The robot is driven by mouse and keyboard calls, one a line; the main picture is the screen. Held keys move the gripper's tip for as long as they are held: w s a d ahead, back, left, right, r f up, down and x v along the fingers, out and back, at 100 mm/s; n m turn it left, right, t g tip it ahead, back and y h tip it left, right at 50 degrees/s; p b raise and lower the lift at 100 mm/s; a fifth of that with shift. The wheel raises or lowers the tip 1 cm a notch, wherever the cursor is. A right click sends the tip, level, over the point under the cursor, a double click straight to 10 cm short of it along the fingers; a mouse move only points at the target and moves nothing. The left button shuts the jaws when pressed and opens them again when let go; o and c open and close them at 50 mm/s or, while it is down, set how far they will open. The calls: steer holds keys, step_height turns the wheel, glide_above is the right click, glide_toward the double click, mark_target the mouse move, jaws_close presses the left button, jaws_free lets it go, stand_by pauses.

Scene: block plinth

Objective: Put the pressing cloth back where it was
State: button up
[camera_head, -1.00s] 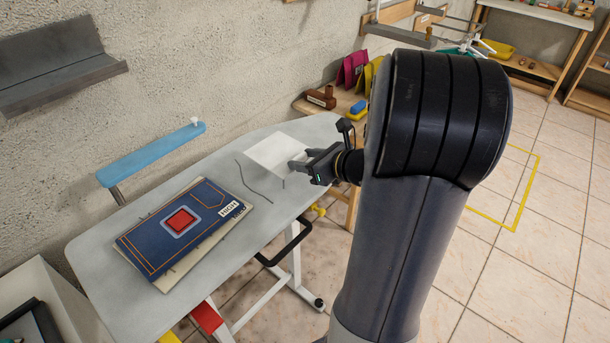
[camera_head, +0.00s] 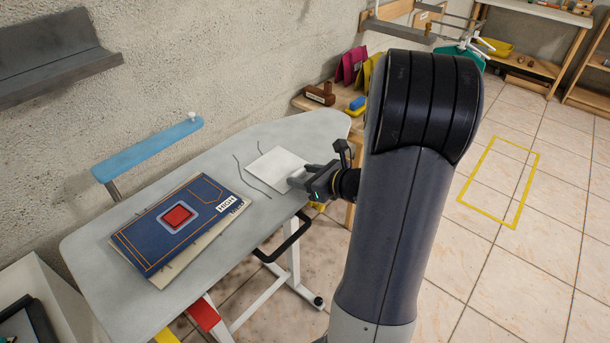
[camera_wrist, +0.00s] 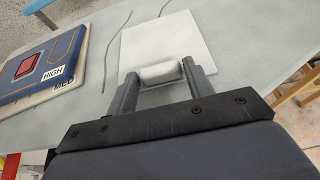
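The pressing cloth (camera_head: 273,169) is a white square sheet at the right part of the grey ironing board (camera_head: 215,160). It lies flat on the board or just above it; I cannot tell which. In the wrist view the cloth (camera_wrist: 168,42) spreads out ahead of my gripper (camera_wrist: 161,78), with a rounded white edge between the two fingers.
A blue panel (camera_head: 150,240) with a red square and a HIGH label lies on a beige one at the board's left. A blue padded arm (camera_head: 150,150) stands behind the board. A wooden shelf (camera_head: 310,104) with coloured items is beyond its right end.

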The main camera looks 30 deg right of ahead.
steer(key=o, duration=0.3)
steer(key=shift+o, duration=0.2)
steer(key=shift+s+d+r, duration=0.1)
steer(key=shift+s+r, duration=0.05)
steer(key=shift+r, duration=0.15)
steer(key=p+v, duration=0.1)
steer(key=v, duration=1)
steer(key=shift+s, duration=0.3)
steer(key=shift+w+r, duration=0.1)
